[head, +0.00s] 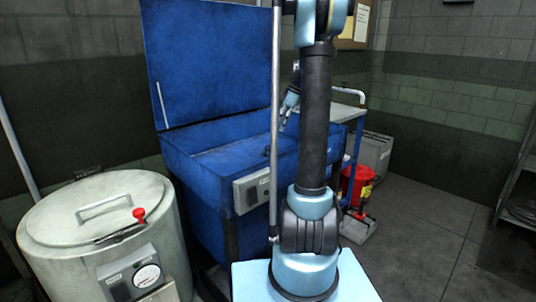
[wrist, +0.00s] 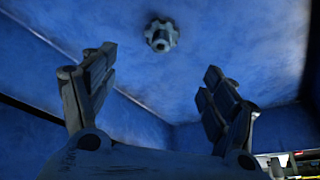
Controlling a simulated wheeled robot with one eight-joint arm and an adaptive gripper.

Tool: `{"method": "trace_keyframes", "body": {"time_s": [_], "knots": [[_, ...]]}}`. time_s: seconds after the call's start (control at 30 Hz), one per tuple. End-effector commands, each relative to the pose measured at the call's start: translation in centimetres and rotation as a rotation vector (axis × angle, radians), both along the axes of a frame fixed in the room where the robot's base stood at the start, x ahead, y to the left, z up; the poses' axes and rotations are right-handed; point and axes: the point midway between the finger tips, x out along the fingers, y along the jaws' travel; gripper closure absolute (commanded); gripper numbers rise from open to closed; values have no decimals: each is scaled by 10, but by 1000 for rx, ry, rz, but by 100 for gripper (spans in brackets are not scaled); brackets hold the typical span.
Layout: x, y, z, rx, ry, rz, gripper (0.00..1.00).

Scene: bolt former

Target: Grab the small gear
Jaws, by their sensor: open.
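The small gear (wrist: 161,34) is a dark grey toothed piece with a raised hub. In the wrist view it lies on a blue surface at the top centre, beyond the fingertips and between their lines. My gripper (wrist: 160,72) is open, with its two fingers wide apart and nothing between them. In the head view my gripper (head: 286,108) is partly hidden behind my arm and is over the open blue bin (head: 205,205). I cannot clearly make out the gear in the head view.
The bin's raised blue lid (head: 210,65) stands behind it. A pale round drum (head: 60,222) with a red-knobbed lever is at the left. A red bucket (head: 357,186) and a grey box (head: 374,150) stand at the right. Open floor (head: 425,220) lies farther right.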

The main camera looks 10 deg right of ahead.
Motion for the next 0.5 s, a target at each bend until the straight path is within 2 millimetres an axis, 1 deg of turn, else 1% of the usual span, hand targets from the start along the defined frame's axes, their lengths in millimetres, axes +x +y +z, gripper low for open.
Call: {"method": "trace_keyframes", "body": {"time_s": [0.03, 0.3, 0.4, 0.5], "knots": [[1, 2, -9, 0, 0, -1, 22], [5, 16, -52, 0, 0, -5, 22], [7, 22, -66, 0, -1, -6, 22], [7, 25, -74, 0, -1, -6, 22]]}}
